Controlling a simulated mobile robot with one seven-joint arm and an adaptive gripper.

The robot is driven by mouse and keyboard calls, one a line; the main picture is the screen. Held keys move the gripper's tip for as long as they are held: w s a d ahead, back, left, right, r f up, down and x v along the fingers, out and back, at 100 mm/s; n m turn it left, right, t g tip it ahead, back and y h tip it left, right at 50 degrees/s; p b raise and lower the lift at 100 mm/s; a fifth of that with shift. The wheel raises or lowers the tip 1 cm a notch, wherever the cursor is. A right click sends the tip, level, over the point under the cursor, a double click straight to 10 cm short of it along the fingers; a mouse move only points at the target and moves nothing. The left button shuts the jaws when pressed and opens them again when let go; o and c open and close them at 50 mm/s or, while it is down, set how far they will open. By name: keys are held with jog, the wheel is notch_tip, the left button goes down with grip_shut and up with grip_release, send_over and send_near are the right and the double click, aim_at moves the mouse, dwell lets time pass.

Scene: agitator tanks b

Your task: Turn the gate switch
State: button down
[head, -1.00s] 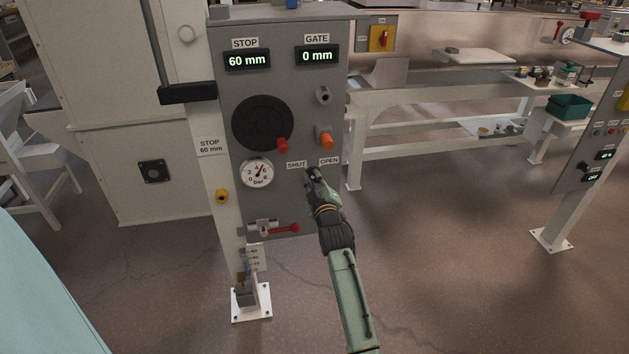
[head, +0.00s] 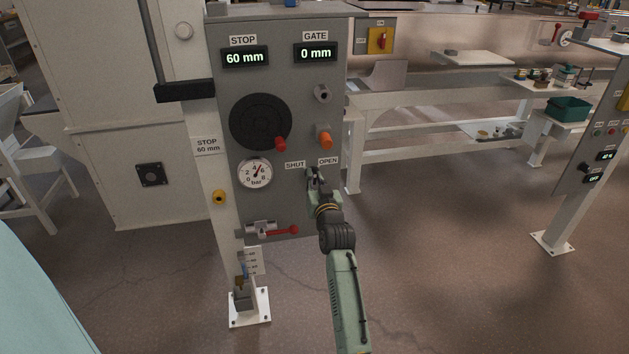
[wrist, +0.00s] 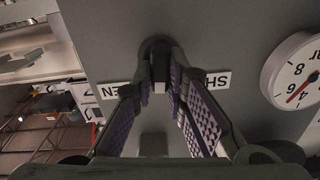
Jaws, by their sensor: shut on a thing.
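The gate switch (wrist: 158,50) is a small dark knob on the grey control panel (head: 278,210), between the SHUT label (head: 295,165) and the OPEN label (head: 328,161). My gripper (head: 314,178) is at the knob in the head view and hides most of it. In the wrist view my gripper (wrist: 160,82) has its ridged pads closed in on both sides of the knob. Which way the knob points is hard to tell. The GATE display (head: 315,52) reads 0 mm and the STOP display (head: 245,57) reads 60 mm.
On the panel are a black handwheel (head: 261,122) with a red knob, an orange knob (head: 324,137), a pressure gauge (head: 255,173) and a red-handled lever (head: 280,230). A white bench (head: 440,100) stands behind at the right. The floor right of my arm is clear.

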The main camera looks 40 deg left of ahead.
jog(key=m, duration=0.4)
jog(key=shift+w+m+p, duration=0.1)
jog(key=shift+m+p, duration=0.2)
jog(key=shift+p, duration=0.05)
jog(key=shift+d+m+p, duration=0.1)
jog(key=shift+m+p, duration=0.25)
jog(key=shift+m, duration=1.15)
jog(key=shift+w, duration=0.1)
jog(key=c, duration=1.6)
grip_release()
jog(key=shift+f, duration=0.1)
jog(key=v, duration=1.2)
